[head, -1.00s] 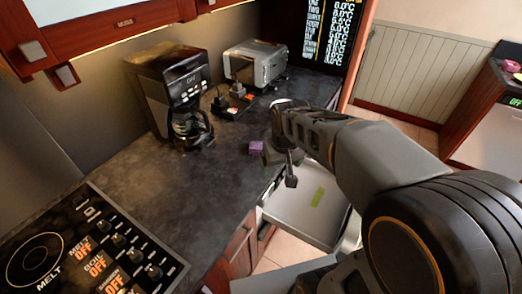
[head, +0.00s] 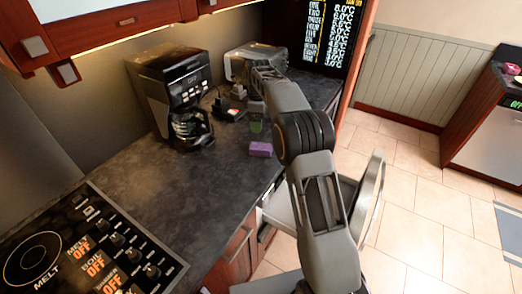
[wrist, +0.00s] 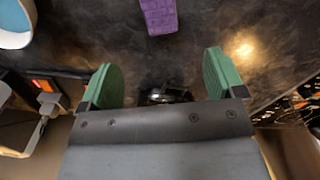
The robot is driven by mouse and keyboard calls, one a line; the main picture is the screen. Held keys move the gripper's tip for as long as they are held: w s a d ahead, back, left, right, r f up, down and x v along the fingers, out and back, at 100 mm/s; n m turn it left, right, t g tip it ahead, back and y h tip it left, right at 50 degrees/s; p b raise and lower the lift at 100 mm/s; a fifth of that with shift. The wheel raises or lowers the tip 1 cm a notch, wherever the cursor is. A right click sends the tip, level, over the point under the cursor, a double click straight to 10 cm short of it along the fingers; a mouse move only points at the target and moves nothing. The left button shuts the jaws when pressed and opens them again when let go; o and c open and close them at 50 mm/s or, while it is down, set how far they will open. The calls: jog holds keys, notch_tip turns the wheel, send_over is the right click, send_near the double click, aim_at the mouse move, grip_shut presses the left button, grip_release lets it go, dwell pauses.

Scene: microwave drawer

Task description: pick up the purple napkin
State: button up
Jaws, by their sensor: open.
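The purple napkin (head: 260,149) lies as a small folded block on the dark counter, near its front edge. It also shows in the wrist view (wrist: 159,15), at the top edge and partly cut off, beyond the fingertips and roughly centred between them. My gripper (head: 256,122) is over the counter, just behind the napkin in the head view. In the wrist view its two green fingers (wrist: 162,78) are wide apart with nothing between them. The gripper is apart from the napkin. My arm hides part of the counter behind it.
A coffee maker (head: 172,90) with a glass pot stands left of the napkin. A toaster (head: 240,66) and a red-lit plug block (head: 228,112) are farther back. An open drawer (head: 371,190) sticks out below the counter, partly behind my arm. A control panel (head: 125,250) is at front left.

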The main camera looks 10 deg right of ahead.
send_over(260, 146)
jog(key=f, duration=0.8)
jog(key=shift+w+a+f+p, duration=0.1)
jog(key=shift+a+f+p, duration=0.1)
jog(key=shift+p, duration=0.15)
jog(key=shift+d+f+p, duration=0.1)
jog(key=shift+f+p, duration=0.8)
jog(key=shift+f, duration=1.7)
jog(key=c, duration=1.1)
jog(key=shift+r, duration=0.1)
